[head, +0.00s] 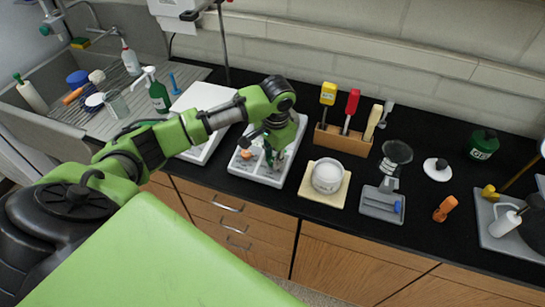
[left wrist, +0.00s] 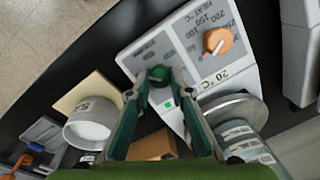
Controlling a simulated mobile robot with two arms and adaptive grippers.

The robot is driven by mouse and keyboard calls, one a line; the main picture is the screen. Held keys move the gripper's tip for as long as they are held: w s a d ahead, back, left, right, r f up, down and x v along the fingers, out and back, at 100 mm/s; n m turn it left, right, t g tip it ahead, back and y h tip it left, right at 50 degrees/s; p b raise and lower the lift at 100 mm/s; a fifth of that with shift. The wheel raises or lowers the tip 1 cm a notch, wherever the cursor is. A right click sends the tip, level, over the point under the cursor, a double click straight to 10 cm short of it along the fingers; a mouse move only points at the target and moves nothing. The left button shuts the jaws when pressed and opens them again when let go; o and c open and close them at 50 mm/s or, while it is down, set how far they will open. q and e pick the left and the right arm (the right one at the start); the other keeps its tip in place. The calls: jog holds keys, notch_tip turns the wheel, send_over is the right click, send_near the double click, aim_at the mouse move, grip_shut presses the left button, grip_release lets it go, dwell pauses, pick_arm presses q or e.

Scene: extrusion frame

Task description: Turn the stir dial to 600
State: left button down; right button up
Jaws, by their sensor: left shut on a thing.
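The white hotplate stirrer (head: 282,172) stands on the black counter, and its front panel (left wrist: 190,55) fills the upper middle of the left wrist view. The stir dial (left wrist: 158,74) is a round green knob. My left gripper (left wrist: 156,86) is shut on it, with one green finger on each side; it also shows in the head view (head: 266,156). The fingers partly hide the dial's scale, so its setting cannot be read. The orange heat dial (left wrist: 218,41) sits beside it on the panel, near a "20 °C" display (left wrist: 215,77). My right gripper is not in view.
A white bowl (head: 327,176) on a tan board stands right of the stirrer. A wooden rack (head: 343,140) with coloured-handled tools is behind it. A second white device (head: 204,97) stands left.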

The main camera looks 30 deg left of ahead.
pick_arm(q)
jog(key=m, duration=0.4)
jog(key=shift+m+y, duration=0.3)
jog(key=m+t, duration=0.1)
jog(key=m, duration=0.3)
jog(key=shift+d+y, duration=0.1)
jog(key=shift+y, duration=0.2)
jog(key=shift+m, duration=0.3)
jog(key=c, duration=1.8)
grip_release()
jog(key=v, duration=1.2)
jog(key=shift+f, duration=0.1)
